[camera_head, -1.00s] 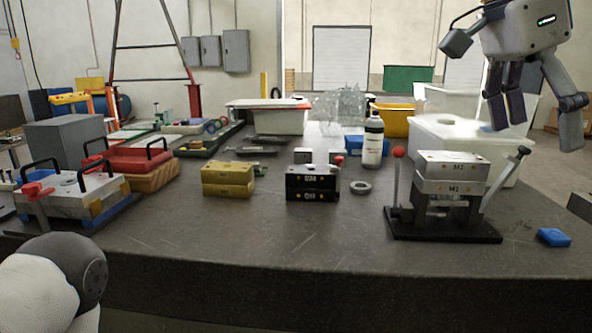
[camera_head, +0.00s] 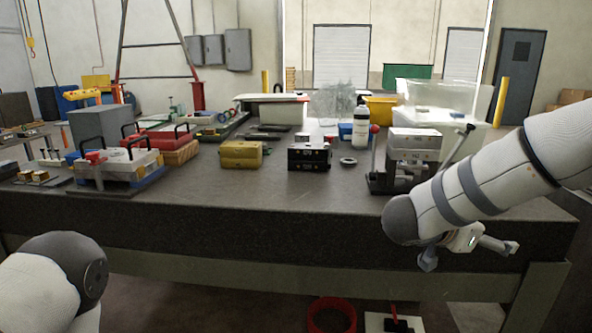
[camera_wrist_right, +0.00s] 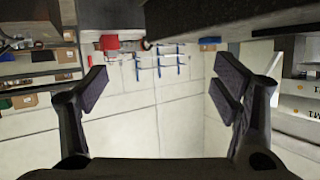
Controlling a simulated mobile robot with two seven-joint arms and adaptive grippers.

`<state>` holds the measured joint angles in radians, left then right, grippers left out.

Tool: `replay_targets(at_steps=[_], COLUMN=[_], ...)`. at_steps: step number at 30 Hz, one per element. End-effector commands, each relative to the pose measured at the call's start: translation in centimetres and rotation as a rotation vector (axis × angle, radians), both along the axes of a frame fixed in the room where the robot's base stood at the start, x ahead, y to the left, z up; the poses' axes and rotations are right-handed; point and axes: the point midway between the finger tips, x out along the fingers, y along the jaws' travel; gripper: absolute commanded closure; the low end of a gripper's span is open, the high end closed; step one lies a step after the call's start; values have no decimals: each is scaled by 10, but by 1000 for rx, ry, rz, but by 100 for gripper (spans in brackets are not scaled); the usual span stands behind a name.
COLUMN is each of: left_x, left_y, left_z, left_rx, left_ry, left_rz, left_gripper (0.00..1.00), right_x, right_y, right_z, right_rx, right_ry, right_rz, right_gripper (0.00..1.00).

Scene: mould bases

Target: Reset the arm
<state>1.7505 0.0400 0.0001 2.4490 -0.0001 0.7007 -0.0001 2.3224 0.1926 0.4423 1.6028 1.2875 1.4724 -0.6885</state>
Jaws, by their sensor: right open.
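My right arm (camera_head: 490,185) comes in from the right edge of the head view, its elbow end in front of the table's right part. My right gripper (camera_head: 468,248) shows below it, partly hidden by the arm, in front of the table's front edge. In the right wrist view the right gripper (camera_wrist_right: 162,90) is open, with its dark finger pads wide apart and nothing between them. Part of my left arm (camera_head: 65,280) shows at the lower left of the head view; the left gripper is not in view.
The dark table (camera_head: 270,205) carries a yellow mould block (camera_head: 241,155), a black mould block (camera_head: 309,157) and a grey mould on a stand (camera_head: 412,150), which the right arm partly covers. A white bottle (camera_head: 361,125) stands behind. A red ring-shaped container (camera_head: 332,316) is below the table.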

Motion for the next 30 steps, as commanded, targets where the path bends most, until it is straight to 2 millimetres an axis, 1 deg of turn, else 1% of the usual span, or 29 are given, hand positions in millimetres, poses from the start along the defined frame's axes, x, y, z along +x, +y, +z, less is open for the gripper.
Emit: replay_targets(at_steps=[1, 2, 3, 5, 6, 8, 9, 11, 12, 13, 14, 15, 16, 17, 18, 21, 24, 25, 27, 30], left_x=[0, 0, 0, 0, 0, 0, 0, 0, 0, 0, 0, 0, 0, 0, 0, 0, 0, 0, 0, 0], left_y=[0, 0, 0, 0, 0, 0, 0, 0, 0, 0, 0, 0, 0, 0, 0, 0, 0, 0, 0, 0], left_z=[1, 1, 1, 1, 1, 1, 1, 1, 1, 1, 1, 1, 1, 1, 1, 1, 1, 1, 1, 1], left_rx=[0, 0, 0, 0, 0, 0, 0, 0, 0, 0, 0, 0, 0, 0, 0, 0, 0, 0, 0, 0], left_ry=[-1, -1, -1, -2, -2, -2, -2, -3, -3, -3, -3, -3, -3, -2, -2, -2, -2, -2, -2, -2], left_rz=[0, 0, 0, 0, 0, 0, 0, 0, 0, 0, 0, 0, 0, 0, 0, 0, 0, 0, 0, 0], left_gripper=[60, 60, 60, 60, 60, 60, 60, 60, 60, 60, 60, 60, 60, 60, 60, 60, 60, 60, 60, 60], right_x=[-1, -2, -9, -26, -42, -73, -96, -137, -167, -190, -214, -247, -271, -295, -324, -382, -415, -421, -427, -427], right_y=[8, 15, 25, 40, 50, 65, 73, 85, 91, 96, 100, 105, 108, 111, 114, 118, 119, 120, 120, 120], right_z=[-41, -66, -99, -146, -175, -216, -240, -273, -291, -302, -312, -323, -329, -333, -336, -336, -332, -331, -330, -330], right_rx=[-30, -34, -27, 6, 37, 98, 143, 221, 275, 319, 363, 422, 466, 509, 562, 669, 733, 744, 757, 759], right_ry=[52, 84, 131, 213, 273, 368, 434, 540, 612, 665, 721, 795, 851, 902, 968, 1099, 1176, 1189, 1203, 1203], right_rz=[130, 213, 318, 459, 541, 650, 713, 794, 839, 871, 896, 926, 945, 960, 975, 995, 999, 999, 1000, 1000], right_gripper=[19, 19, 19, 19, 19, 19, 19, 19, 19, 19, 19, 19, 19, 19, 19, 19, 19, 19, 19, 19])
